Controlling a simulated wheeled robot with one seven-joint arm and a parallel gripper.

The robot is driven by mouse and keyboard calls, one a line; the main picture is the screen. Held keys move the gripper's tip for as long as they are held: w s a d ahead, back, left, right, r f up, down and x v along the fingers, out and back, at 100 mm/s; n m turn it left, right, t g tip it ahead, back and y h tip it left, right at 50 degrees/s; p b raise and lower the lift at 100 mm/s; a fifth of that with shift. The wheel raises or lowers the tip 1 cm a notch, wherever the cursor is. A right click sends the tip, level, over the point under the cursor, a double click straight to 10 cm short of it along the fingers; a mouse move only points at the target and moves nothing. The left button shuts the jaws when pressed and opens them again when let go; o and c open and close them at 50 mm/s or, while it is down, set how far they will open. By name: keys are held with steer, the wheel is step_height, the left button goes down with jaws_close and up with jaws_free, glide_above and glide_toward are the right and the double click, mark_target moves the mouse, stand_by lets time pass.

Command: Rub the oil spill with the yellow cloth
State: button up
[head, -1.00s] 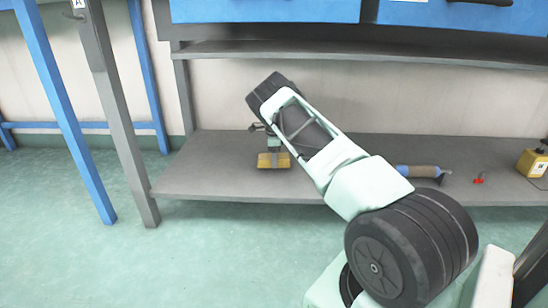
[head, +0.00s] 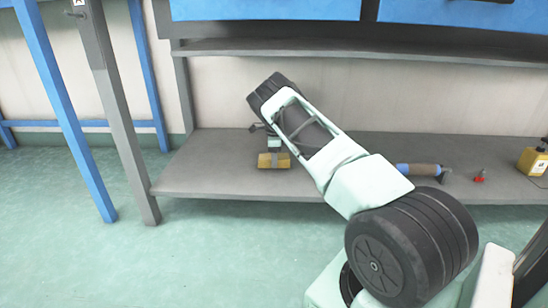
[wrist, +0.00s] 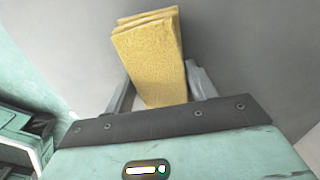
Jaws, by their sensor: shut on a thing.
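The yellow cloth (head: 274,161) is a folded yellow pad at the left part of the low grey shelf. In the wrist view the cloth (wrist: 150,60) stands out between the two fingers. My gripper (wrist: 158,88) is shut on it. In the head view my gripper (head: 273,148) is small and partly hidden by my arm, just above the shelf surface. I cannot tell whether the cloth touches the shelf. No oil spill can be made out in either view; the cloth and arm may hide it.
The grey shelf (head: 220,180) is bare to the left of the cloth. To the right lie a brush-like tool with a brown handle (head: 425,170), a small red item (head: 480,177) and a yellow container (head: 534,160). An upper shelf (head: 330,52) runs above; a grey post (head: 112,110) stands left.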

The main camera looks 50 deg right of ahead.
mark_target(265, 156)
steer(key=shift+f, duration=0.6)
steer(key=shift+w+a+r, duration=0.1)
steer(key=shift+w+a, duration=1.15)
steer(key=shift+w, duration=0.25)
steer(key=shift+s, duration=0.1)
steer(key=shift+s+d+p, duration=0.65)
steer(key=shift+s+p, duration=0.15)
steer(key=shift+s+d+p, duration=0.45)
steer(key=shift+s+d, duration=0.2)
steer(key=shift+s, duration=0.05)
